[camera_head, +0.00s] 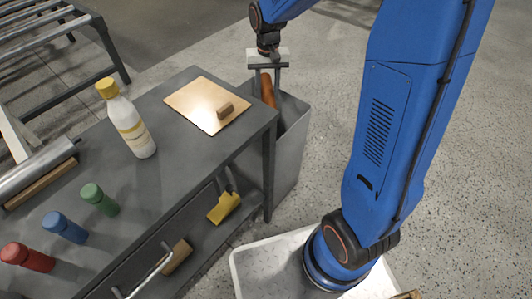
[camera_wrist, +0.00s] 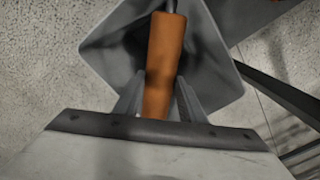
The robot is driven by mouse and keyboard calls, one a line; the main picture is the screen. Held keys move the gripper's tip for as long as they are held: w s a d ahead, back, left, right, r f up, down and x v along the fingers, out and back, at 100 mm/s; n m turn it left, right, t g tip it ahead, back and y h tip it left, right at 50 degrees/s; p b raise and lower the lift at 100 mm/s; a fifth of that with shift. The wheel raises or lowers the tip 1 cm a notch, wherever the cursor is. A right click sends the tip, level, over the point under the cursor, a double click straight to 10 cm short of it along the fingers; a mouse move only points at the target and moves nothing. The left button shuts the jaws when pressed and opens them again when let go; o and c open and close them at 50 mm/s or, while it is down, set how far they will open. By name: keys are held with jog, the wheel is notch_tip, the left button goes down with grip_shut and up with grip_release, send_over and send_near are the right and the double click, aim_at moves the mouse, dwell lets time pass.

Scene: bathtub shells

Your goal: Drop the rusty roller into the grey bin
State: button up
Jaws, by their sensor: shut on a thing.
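The rusty roller (camera_wrist: 166,62) is an orange-brown cylinder held between the fingers of my gripper (camera_wrist: 160,98) in the wrist view. In the head view my gripper (camera_head: 267,74) is shut on the roller (camera_head: 268,92), with the roller hanging at the mouth of the grey bin (camera_head: 289,158). The bin stands on the floor against the right end of the dark table. In the wrist view the bin's open mouth (camera_wrist: 213,60) lies below and around the roller. How deep the roller's lower end reaches is hard to tell.
The dark table (camera_head: 165,170) carries a copper-coloured plate (camera_head: 195,101) with a small brown block, a white bottle (camera_head: 130,125), and green, blue and red bottles. A white tray (camera_head: 262,262) lies at the front.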

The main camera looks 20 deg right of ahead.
jog(key=shift+f, duration=2)
jog(key=o, duration=1.5)
notch_tip(320, 180, up, 17)
jog(key=shift+r, duration=0.2)
jog(key=shift+s, duration=0.1)
